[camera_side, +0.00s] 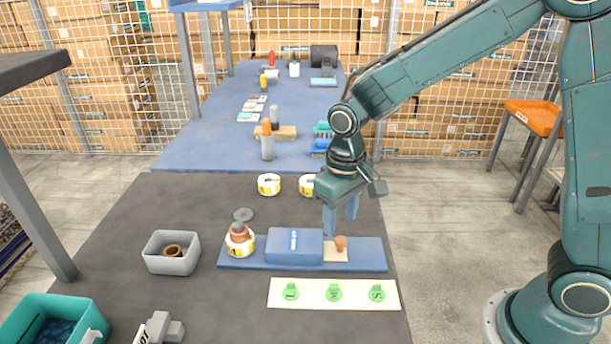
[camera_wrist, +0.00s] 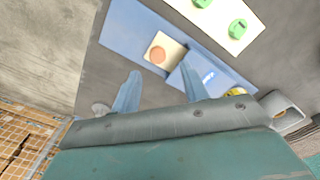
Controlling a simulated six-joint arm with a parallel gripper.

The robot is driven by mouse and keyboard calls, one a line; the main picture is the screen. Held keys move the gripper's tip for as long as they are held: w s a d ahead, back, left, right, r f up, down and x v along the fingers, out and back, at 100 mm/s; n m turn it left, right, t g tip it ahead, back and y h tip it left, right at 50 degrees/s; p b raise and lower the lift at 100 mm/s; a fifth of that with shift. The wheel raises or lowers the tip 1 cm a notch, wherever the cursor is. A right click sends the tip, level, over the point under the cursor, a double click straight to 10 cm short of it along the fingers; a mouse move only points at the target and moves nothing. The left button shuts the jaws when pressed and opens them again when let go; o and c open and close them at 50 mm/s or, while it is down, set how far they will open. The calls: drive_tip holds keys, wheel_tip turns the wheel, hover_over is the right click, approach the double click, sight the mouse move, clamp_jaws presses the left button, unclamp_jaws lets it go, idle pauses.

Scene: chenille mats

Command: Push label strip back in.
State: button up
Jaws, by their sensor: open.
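A blue board (camera_side: 370,253) lies on the dark table with a blue block (camera_side: 293,246) on its middle. A beige square piece (camera_side: 335,256), probably the label strip's end, sticks out at the block's right side. A brown round knob (camera_side: 341,243) stands on it; in the wrist view the beige piece (camera_wrist: 176,45) and knob (camera_wrist: 157,55) lie just beyond my fingertips. A yellow-and-white roll (camera_side: 240,244) with brown parts on top sits at the board's left end. My gripper (camera_side: 341,228) is open and empty, fingers pointing down above or behind the beige piece; contact cannot be told.
A cream card (camera_side: 313,301) with green S, M and L tags lies in front of the board. A grey bin (camera_side: 172,265) holding a brown ring stands left. Two rolls (camera_side: 269,184) (camera_side: 307,184) and a dark disc (camera_side: 243,214) lie behind. The table's right side is clear.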

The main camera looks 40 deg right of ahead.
wheel_tip(320, 180, up, 9)
idle(0.4)
drive_tip(key=s+d+r+t, duration=0.2)
drive_tip(key=s+d+r, duration=0.1)
drive_tip(key=s, duration=0.6)
drive_tip(key=s+d+r+t, duration=0.3)
drive_tip(key=s+d, duration=0.2)
drive_tip(key=s, duration=0.5)
drive_tip(key=shift+d+t, duration=0.2)
drive_tip(key=shift+t, duration=0.1)
